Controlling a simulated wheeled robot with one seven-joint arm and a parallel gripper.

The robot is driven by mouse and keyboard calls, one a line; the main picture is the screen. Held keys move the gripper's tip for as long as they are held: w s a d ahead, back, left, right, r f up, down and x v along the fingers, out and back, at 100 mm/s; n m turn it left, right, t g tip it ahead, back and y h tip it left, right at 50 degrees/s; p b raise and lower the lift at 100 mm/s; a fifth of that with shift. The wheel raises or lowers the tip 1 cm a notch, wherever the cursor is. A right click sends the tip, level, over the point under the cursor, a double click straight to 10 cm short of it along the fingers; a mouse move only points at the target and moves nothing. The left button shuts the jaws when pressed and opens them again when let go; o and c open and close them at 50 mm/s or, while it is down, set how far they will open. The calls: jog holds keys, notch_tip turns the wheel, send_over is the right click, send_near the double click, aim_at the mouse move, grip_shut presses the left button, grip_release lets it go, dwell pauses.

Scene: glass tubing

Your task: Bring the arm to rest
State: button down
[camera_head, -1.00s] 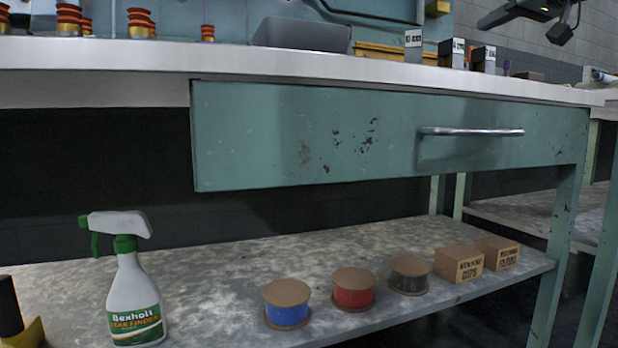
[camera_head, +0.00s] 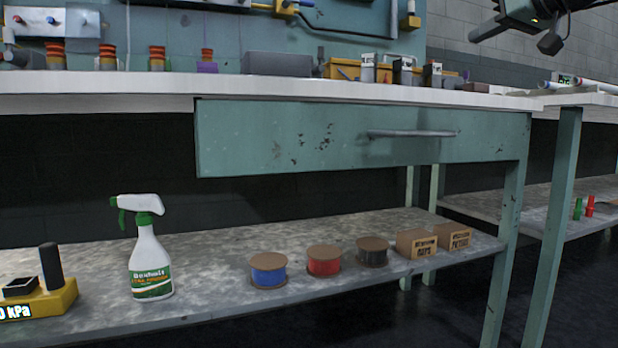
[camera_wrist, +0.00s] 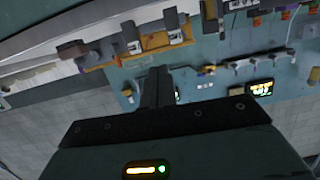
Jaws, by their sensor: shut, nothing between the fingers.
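My gripper (camera_wrist: 156,88) shows in the wrist view with its dark fingers together and nothing between them. It points into open air, with the bench and its teal back panel (camera_wrist: 215,75) beyond, seen rolled over. In the head view a dark arm end with a small light (camera_head: 520,14) is partly cut off at the top right. It looks like my own and is held above bench height, clear of the things below. Its fingertips are hard to make out there.
A white-topped bench (camera_head: 120,83) with a closed teal drawer (camera_head: 290,140) stands ahead. Its lower shelf (camera_head: 210,240) holds a spray bottle (camera_head: 150,262), several spools and two small boxes (camera_head: 415,243). A second bench (camera_head: 575,98) stands right. Dark floor between them is clear.

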jog(key=s+a+f+n+g+p, duration=0.1)
jog(key=s+a+f+g+p, duration=0.5)
jog(key=a+f, duration=0.45)
jog(key=s+a+f+g+p, duration=0.4)
jog(key=s+a+f+p, duration=0.25)
jog(key=a+f, duration=0.35)
jog(key=s+d+f+n+g+h+p, duration=0.1)
jog(key=s+f+g+h+p, duration=0.3)
jog(key=s, duration=0.9)
jog(key=s+d+f+n+h+p, duration=0.15)
jog(key=s+f+p, duration=0.35)
jog(key=s, duration=0.7)
notch_tip(320, 180, up, 36)
jog(key=p, duration=3.7)
jog(key=shift+a+r, duration=0.25)
jog(key=shift+a, duration=0.05)
